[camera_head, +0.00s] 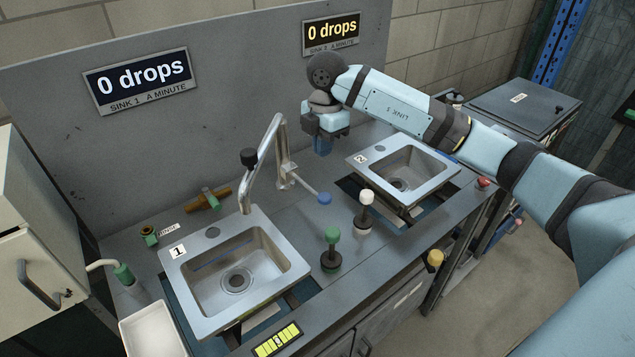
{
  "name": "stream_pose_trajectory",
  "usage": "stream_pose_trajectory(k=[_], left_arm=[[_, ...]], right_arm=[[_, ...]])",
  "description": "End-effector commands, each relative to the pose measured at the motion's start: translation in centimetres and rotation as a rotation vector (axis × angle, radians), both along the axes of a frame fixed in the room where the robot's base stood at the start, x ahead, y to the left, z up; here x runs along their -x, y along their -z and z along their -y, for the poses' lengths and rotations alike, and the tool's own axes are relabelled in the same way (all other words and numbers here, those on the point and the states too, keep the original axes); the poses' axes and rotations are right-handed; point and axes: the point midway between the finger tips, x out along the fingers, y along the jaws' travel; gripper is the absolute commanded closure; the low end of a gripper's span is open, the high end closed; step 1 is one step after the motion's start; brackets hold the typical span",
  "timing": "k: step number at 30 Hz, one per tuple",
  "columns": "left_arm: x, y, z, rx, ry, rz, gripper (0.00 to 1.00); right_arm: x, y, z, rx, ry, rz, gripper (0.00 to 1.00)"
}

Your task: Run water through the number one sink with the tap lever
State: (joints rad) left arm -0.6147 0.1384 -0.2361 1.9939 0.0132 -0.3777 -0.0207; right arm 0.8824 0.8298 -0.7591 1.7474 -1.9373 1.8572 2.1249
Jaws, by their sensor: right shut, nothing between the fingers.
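The sink marked 1 (192,297) is a steel basin with a drain, front left in the counter. The tap (281,150) stands behind and right of it, with its bent spout reaching left over the sink's back edge. A lever with a blue ball end (324,198) sticks out right from the tap's base. No water shows at the spout. The sink 1 sign (142,80) reads 0 drops. My right gripper (323,149) is shut and empty, pointing down behind and above the blue-ended lever, apart from it. My left gripper is out of view.
The sink marked 2 (448,171) is at the right; its sign (332,34) also reads 0 drops. A green-topped knob (331,235) and white-topped knob (366,196) stand upright between the sinks. A white tray (152,330) is front left. A brass fitting (208,200) lies behind sink 1.

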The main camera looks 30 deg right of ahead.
Motion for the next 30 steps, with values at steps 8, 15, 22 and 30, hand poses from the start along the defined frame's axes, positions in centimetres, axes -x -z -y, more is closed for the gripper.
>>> stream_pose_trajectory(k=[8,15,22,30], left_arm=[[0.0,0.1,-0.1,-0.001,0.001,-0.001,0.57],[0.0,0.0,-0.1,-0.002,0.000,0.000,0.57],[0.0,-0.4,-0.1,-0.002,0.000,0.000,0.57],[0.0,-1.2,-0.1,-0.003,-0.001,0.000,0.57]], right_arm=[[-0.2,-0.8,1.3,0.056,0.050,0.002,1.00],[-0.2,-0.5,1.2,0.053,0.048,0.002,1.00],[-0.1,2.6,1.2,0.053,0.048,-0.002,1.00],[-0.1,8.5,1.2,0.052,0.048,-0.001,1.00]])
